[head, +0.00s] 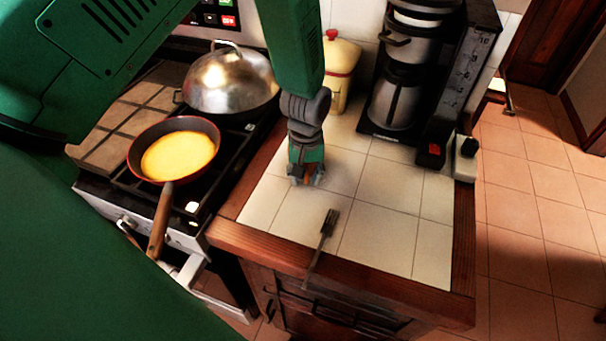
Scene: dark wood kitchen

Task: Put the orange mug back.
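No orange mug can be made out clearly in the head view. My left gripper (307,178) points down over the white tiled counter (385,240), behind the fork-like utensil. A small orange-brown patch shows at its fingertips, too small to tell whether it is part of a mug or of the gripper. The gripper hides whatever lies directly beneath it, and I cannot tell whether its fingers are open or shut. My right gripper is not in view.
A frying pan (133,172) with yellow contents and a domed metal lid (228,82) are on the stove at left. A coffee maker (465,85) and a cream canister (340,70) stand behind. A dark fork-like utensil (328,224) lies near the front edge.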

